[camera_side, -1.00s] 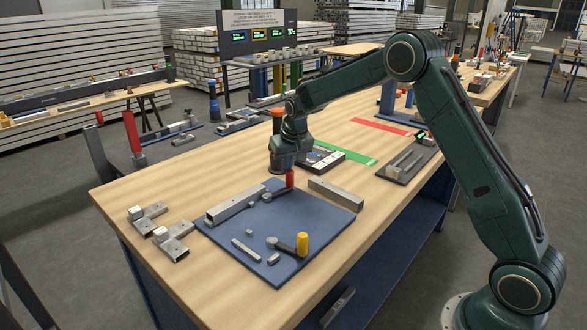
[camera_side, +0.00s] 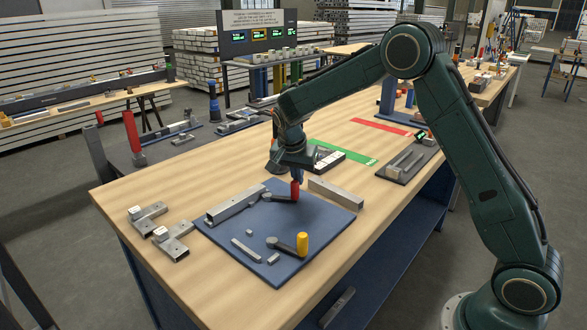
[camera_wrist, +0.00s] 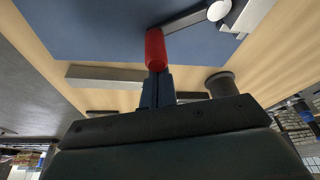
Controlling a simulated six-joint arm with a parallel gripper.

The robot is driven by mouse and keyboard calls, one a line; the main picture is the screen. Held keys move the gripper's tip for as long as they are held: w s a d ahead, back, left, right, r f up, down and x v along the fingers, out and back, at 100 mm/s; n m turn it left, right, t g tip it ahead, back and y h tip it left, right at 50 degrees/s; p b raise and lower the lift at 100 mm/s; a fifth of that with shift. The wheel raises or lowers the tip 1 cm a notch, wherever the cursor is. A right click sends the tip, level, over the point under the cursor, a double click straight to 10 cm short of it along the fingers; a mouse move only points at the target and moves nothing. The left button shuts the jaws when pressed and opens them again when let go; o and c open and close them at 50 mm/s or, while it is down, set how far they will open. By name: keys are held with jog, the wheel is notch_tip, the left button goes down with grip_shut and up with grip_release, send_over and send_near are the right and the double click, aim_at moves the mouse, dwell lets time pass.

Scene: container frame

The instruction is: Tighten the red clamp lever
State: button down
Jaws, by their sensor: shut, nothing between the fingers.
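The red clamp lever (camera_side: 295,189) stands on the blue plate (camera_side: 315,220), its upright red handle at the end of a grey arm that runs left to a round pivot (camera_side: 267,197). In the wrist view, the red handle (camera_wrist: 156,48) is just beyond my fingertips, and its grey arm reaches up and right to the pivot (camera_wrist: 218,10). My gripper (camera_side: 297,176) points down right at the top of the handle. The blue fingers (camera_wrist: 157,86) are together, with nothing between them. They look against or very close to the handle; contact is unclear.
A yellow-handled lever (camera_side: 302,243) stands at the plate's front. A long grey bar (camera_side: 236,204) lies along its left rear edge, another bar (camera_side: 336,194) at the right rear. Metal brackets (camera_side: 172,241) lie left of the plate. The bench front right is clear.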

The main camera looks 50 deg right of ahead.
jog(key=a+m, duration=0.1)
jog(key=s+a+m+g, duration=0.1)
jog(key=m, duration=0.1)
jog(key=a+m, duration=0.1)
jog(key=m, duration=0.1)
jog(key=shift+s, duration=0.35)
jog(key=shift+s+a, duration=0.15)
jog(key=shift+a, duration=0.35)
jog(key=shift+s+d, duration=0.15)
jog(key=shift+d, duration=0.8)
jog(key=shift+s+d, duration=0.15)
jog(key=shift+d, duration=0.8)
jog(key=shift+d+r, duration=0.1)
jog(key=shift+r, duration=0.2)
notch_tip(320, 180, up, 9)
send_over(294, 209)
jog(key=shift+d+f, duration=0.1)
jog(key=shift+d, duration=0.35)
